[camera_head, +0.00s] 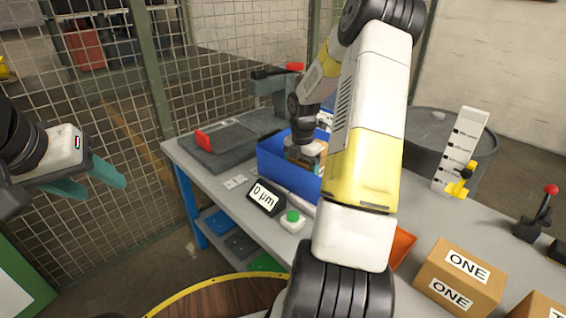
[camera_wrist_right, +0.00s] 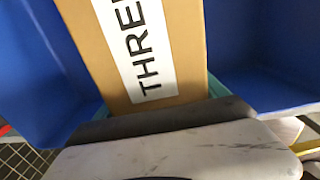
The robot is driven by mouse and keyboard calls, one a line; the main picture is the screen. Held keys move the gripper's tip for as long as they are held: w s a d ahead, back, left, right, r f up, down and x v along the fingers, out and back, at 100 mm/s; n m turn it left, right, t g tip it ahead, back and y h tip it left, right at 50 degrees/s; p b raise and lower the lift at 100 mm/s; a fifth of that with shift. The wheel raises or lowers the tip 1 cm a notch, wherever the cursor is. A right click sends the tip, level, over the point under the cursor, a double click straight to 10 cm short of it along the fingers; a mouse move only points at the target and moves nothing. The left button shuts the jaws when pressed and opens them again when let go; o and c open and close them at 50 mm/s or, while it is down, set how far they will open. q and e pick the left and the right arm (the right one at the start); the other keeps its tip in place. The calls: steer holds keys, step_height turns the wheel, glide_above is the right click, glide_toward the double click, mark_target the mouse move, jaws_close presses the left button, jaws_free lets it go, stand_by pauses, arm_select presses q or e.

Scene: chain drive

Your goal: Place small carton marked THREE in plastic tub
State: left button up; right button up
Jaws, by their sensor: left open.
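The brown carton marked THREE (camera_wrist_right: 150,45) fills the middle of the right wrist view, with blue walls of the plastic tub (camera_wrist_right: 40,60) on both sides. In the head view the blue tub (camera_head: 277,163) stands on the bench, and the carton (camera_head: 306,155) shows partly inside it. My right gripper (camera_head: 311,145) reaches down into the tub, mostly hidden by my arm. Its teal fingers flank the carton with no visible gap. Whether the carton touches the tub floor is hidden. My left gripper (camera_head: 95,184) is open and empty, left of the bench.
A 0 µm display (camera_head: 265,197) and a green button box (camera_head: 292,220) sit in front of the tub. A vice (camera_head: 270,90) stands behind it. Wire fencing (camera_head: 115,120) stands behind my left gripper.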

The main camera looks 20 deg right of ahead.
steer(key=shift+o, duration=1.3)
steer(key=shift+r, duration=0.1)
step_height(320, 180, up, 12)
steer(key=shift+f, duration=0.1)
steer(key=s+a+r+m+t, duration=0.3)
steer(key=s+a+r+m, duration=0.7)
steer(key=a+r+m, duration=0.15)
steer(key=s+a+r+m+t+y, duration=0.2)
steer(key=s+a+m, duration=0.5)
steer(key=s+m, duration=0.4)
steer(key=shift+s+r+t, duration=0.5)
steer(key=shift+s+t, duration=0.1)
steer(key=shift+s, duration=0.15)
steer(key=shift+m, duration=0.25)
